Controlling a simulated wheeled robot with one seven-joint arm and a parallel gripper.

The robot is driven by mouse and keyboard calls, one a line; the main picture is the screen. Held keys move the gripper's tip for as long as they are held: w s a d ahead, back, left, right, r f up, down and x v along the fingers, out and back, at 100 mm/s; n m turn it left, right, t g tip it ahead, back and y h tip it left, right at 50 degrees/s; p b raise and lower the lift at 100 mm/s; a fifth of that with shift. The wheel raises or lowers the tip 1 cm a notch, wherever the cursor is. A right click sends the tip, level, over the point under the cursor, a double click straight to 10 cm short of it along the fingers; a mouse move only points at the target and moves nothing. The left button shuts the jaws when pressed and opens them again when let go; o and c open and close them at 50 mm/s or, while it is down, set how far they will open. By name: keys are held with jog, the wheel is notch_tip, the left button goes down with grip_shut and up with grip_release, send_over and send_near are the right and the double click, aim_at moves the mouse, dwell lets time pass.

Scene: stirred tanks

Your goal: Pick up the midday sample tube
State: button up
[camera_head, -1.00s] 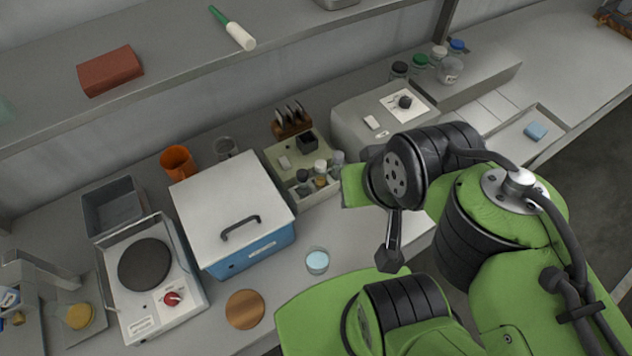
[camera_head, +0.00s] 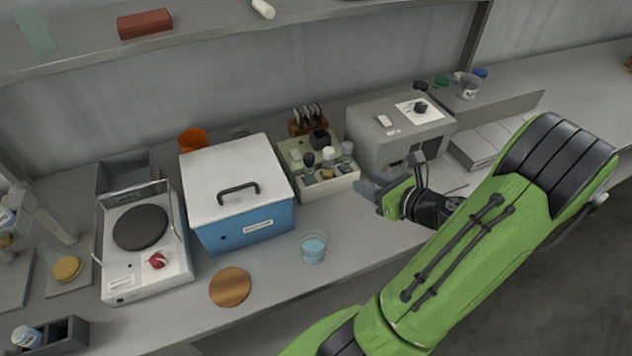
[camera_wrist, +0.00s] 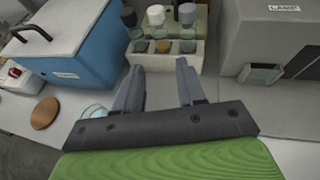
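Several small sample tubes with black, white and grey caps stand in a pale rack (camera_head: 331,181) at the middle of the bench. In the wrist view the rack (camera_wrist: 157,62) is straight ahead of my fingers. A white-capped tube (camera_wrist: 156,16), a black-capped tube (camera_wrist: 129,18) and a grey-capped tube (camera_wrist: 187,15) stand there. I cannot read which one is the midday tube. My gripper (camera_head: 372,188) is just right of the rack in the head view. In the wrist view my gripper (camera_wrist: 160,84) has its two fingers apart with nothing between them.
A blue box with a white lid (camera_head: 245,225) stands left of the rack, and a grey machine (camera_head: 395,132) stands right of it. A glass beaker (camera_head: 313,249) and a copper-coloured disc (camera_head: 230,287) lie in front. A hotplate (camera_head: 143,262) is farther left.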

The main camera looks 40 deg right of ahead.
aim_at(332, 167)
jog(key=b+x, duration=0.2)
jog(key=x, duration=1.2)
jog(key=shift+s+f, duration=0.15)
jog(key=shift+f, duration=0.05)
jog(key=shift+s+r, duration=0.1)
jog(key=c, duration=0.7)
